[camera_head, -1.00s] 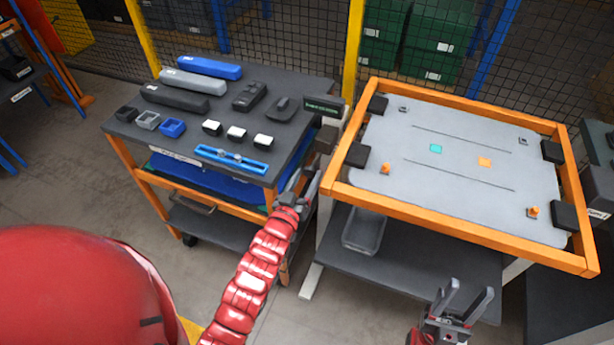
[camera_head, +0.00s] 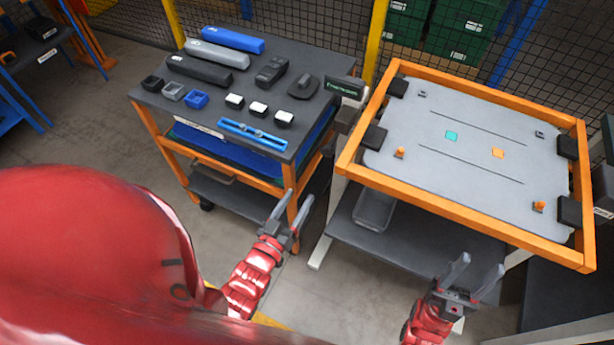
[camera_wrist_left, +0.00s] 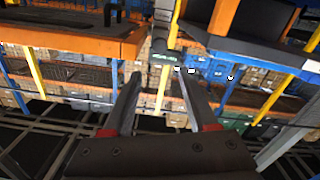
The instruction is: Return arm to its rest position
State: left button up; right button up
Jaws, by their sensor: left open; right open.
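My left gripper (camera_head: 289,217) is open and empty in the head view. It hangs in front of the cart, near its front right leg, below the cart top. In the left wrist view its two fingers (camera_wrist_left: 155,95) are spread with nothing between them. My left arm is folded back toward my body. My right gripper (camera_head: 478,274) is open and empty, in front of the orange-framed table's lower shelf.
A dark-topped cart (camera_head: 310,143) holds cases, small bins, white-topped blocks and a blue rail (camera_head: 254,136). An orange-framed table (camera_head: 455,217) stands to its right, with a grey bin (camera_head: 374,211) on its lower shelf. Bare floor (camera_head: 265,290) lies in front of the cart.

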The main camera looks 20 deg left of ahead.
pick_arm(q)
jog(key=shift+s, duration=0.95)
